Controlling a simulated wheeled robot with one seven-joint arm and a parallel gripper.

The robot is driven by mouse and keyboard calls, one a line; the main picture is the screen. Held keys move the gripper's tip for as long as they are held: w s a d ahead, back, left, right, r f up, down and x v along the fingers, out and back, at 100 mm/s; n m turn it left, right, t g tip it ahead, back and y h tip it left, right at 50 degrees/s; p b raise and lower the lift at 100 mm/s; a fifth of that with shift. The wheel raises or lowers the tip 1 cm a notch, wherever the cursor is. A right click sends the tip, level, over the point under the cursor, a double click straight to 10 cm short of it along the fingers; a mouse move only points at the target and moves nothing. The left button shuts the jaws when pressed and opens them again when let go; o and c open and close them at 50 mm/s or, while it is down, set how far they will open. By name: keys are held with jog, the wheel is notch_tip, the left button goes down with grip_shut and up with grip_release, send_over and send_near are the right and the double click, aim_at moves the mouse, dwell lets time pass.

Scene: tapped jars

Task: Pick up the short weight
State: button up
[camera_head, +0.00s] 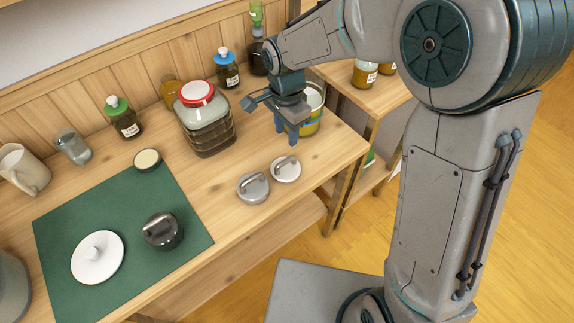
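Two grey, round weights with handles on top sit on the bare wood of the table near its front right edge: a darker grey weight (252,189) and a paler, flatter-looking weight (286,170) just right of it. A dark, shiny weight-like piece with a handle (162,232) stands on the green mat. The paler one looks shortest, but I cannot be sure of the heights. My gripper (286,132) points down above and behind the two grey weights, in front of a tin. Its two fingers look a little apart, with nothing between them.
The green mat (70,225) also holds a white knobbed lid (97,258). Bottles line the back. Wood around the grey weights is clear.

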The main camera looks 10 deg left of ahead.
aim_at(286, 160)
notch_tip(286, 160, down, 8)
jog(key=shift+p, duration=0.3)
jog(key=shift+w+a+f+p, duration=0.1)
jog(key=shift+f+p, duration=0.25)
jog(key=shift+f, duration=1.05)
jog(key=shift+w+a+f+p, duration=0.1)
jog(key=shift+f+p, duration=0.2)
jog(key=shift+f, duration=1.05)
grip_shut()
